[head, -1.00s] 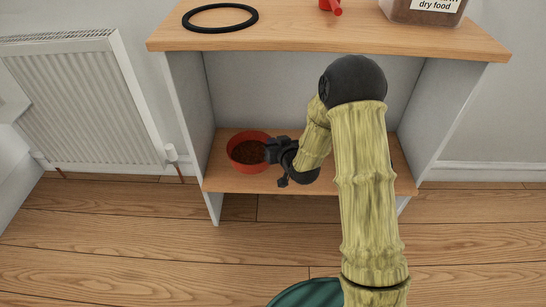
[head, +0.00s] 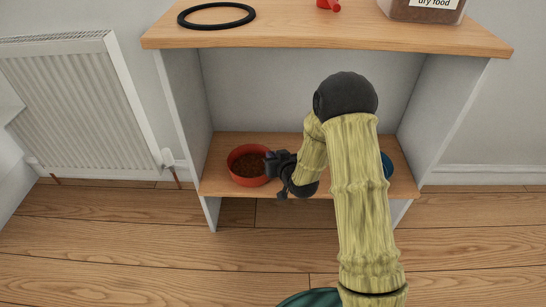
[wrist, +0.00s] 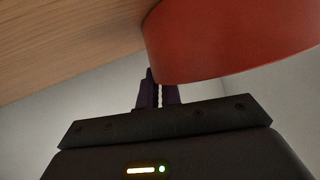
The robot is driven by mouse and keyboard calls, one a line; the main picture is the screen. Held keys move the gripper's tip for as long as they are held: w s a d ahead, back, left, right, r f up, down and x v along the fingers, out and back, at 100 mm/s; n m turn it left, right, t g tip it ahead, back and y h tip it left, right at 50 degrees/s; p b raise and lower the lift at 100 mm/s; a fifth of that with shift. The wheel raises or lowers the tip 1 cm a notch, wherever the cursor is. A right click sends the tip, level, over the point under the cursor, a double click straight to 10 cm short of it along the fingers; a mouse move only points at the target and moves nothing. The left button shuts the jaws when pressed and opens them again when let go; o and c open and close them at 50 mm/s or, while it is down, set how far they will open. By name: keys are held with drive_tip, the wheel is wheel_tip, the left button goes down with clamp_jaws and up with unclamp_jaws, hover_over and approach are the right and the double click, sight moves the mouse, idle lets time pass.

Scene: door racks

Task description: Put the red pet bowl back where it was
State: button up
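The red pet bowl (head: 234,173), with brown kibble in it, is upright at the left end of the lower shelf (head: 216,190), close to its front edge. My gripper (head: 270,163) reaches in from the right and meets the bowl's right side. In the wrist view the red wall of the bowl (wrist: 230,40) fills the upper right, and my fingers (wrist: 158,92) are nearly together at its edge. They appear shut on the rim, though the contact is partly hidden. Whether the bowl touches the shelf is hard to tell.
A blue object (head: 387,166) shows on the shelf's right, partly hidden by my arm. Side panels (head: 187,110) (head: 440,115) and the top board (head: 300,37) enclose the shelf. On top are a black ring (head: 217,26), a red item (head: 330,4) and a dry food container (head: 425,10).

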drive_tip(key=o, duration=0.3)
drive_tip(key=shift+a, duration=0.1)
drive_tip(key=shift+r, duration=0.1)
drive_tip(key=shift+s+r, duration=0.15)
drive_tip(key=shift+s, duration=0.05)
drive_tip(key=p+v, duration=0.4)
drive_tip(key=v, duration=0.7)
drive_tip(key=shift+s+r+p, duration=0.1)
drive_tip(key=shift+s+p, duration=0.2)
drive_tip(key=shift+d, duration=0.2)
